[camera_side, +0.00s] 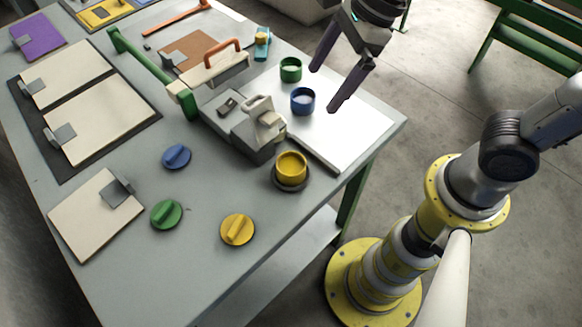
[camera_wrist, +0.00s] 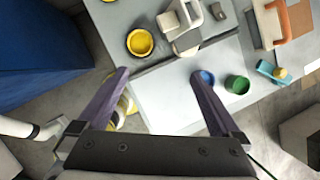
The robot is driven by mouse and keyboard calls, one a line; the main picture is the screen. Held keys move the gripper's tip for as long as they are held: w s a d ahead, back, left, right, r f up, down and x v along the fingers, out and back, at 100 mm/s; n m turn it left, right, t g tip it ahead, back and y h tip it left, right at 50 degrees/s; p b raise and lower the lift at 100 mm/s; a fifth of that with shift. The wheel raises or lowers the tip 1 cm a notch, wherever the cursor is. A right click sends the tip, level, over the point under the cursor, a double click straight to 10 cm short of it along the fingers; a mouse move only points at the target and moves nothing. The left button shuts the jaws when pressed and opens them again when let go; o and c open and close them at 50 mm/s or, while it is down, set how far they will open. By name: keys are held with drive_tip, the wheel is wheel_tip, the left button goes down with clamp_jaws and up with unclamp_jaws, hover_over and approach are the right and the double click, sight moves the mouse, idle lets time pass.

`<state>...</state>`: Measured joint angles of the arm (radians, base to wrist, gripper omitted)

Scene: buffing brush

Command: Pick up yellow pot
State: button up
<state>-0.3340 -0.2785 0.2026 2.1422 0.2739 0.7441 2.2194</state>
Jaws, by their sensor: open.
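The yellow pot (camera_side: 291,165) stands upright on a dark round base near the table's front edge, beside the grey buffing machine. In the wrist view the yellow pot (camera_wrist: 140,42) lies beyond my left-hand finger, with its open top facing up. My gripper (camera_side: 325,88) is open and empty, above the white board and apart from the yellow pot, which is lower and to its left in the side view. In the wrist view my gripper (camera_wrist: 160,82) shows two spread dark fingers with nothing between them.
A blue pot (camera_side: 302,101) and a green pot (camera_side: 290,69) stand on the white board (camera_side: 362,122). The grey machine (camera_side: 252,130) stands close to the yellow pot. A yellow lid (camera_side: 237,229), a green lid (camera_side: 166,214) and a blue lid (camera_side: 176,156) lie on the table.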

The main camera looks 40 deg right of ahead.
drive_tip(key=s+a+f+n+g, duration=0.1)
drive_tip(key=a+f+g, duration=0.1)
drive_tip(key=a+f, duration=0.2)
hover_over(291, 174)
drive_tip(key=s+d, duration=0.1)
wheel_tip(291, 174, down, 8)
drive_tip(key=shift+d+r, duration=0.1)
drive_tip(key=shift+r, duration=0.15)
drive_tip(key=shift+w+d+x, duration=0.1)
drive_tip(key=shift+d+x, duration=0.05)
drive_tip(key=shift+x, duration=1.35)
drive_tip(key=shift+w+d+x, duration=0.1)
drive_tip(key=shift+w+x, duration=0.05)
drive_tip(key=shift+x, duration=1.35)
drive_tip(key=c, duration=1.4)
